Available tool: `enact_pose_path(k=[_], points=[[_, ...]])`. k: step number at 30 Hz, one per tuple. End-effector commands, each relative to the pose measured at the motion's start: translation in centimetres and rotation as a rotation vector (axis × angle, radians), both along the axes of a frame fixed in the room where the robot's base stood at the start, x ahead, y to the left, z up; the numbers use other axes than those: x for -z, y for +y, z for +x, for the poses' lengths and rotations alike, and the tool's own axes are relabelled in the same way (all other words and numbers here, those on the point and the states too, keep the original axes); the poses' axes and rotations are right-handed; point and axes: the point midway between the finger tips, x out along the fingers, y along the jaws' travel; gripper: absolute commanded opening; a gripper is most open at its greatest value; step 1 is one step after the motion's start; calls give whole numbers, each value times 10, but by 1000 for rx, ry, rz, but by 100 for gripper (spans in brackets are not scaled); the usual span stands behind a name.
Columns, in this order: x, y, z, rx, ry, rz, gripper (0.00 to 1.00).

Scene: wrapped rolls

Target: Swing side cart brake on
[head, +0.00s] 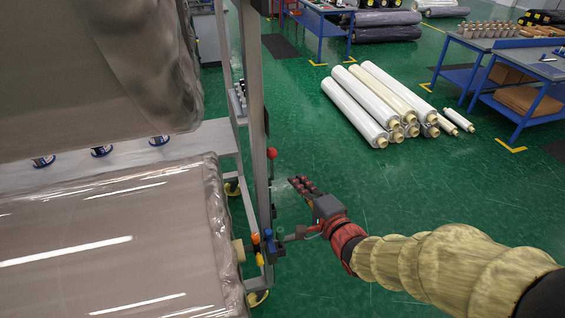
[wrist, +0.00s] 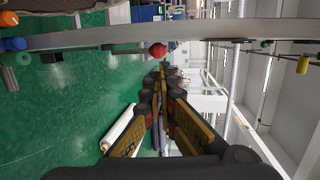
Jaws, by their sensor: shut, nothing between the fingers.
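The cart's grey upright post (head: 258,130) stands left of my arm. A red ball knob (head: 271,154) sticks out from the post; it also shows in the wrist view (wrist: 157,50), just beyond and slightly left of my fingertips. Lower on the post are orange (head: 255,238), blue (head: 269,234) and yellow (head: 260,259) fittings. I cannot tell which part is the brake. My gripper (head: 296,184) is shut and empty, right of the post and a little below the red knob in the head view. In the wrist view its fingers (wrist: 160,78) meet near the knob, apparently without touching it.
Large wrapped rolls (head: 110,245) fill the cart on the left. Several white rolls (head: 375,100) are stacked on the green floor ahead. Blue workbenches (head: 480,75) stand at the back right. The floor right of the post is clear around my arm.

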Motion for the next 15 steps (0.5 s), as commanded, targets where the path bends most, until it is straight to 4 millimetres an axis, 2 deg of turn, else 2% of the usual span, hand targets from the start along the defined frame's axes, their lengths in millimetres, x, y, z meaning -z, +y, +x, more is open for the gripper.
enact_pose_path(k=[5, 15], points=[[5, 8, 15, 0, 5, 3, 0], [15, 35, 74, -1, 4, 2, 0]])
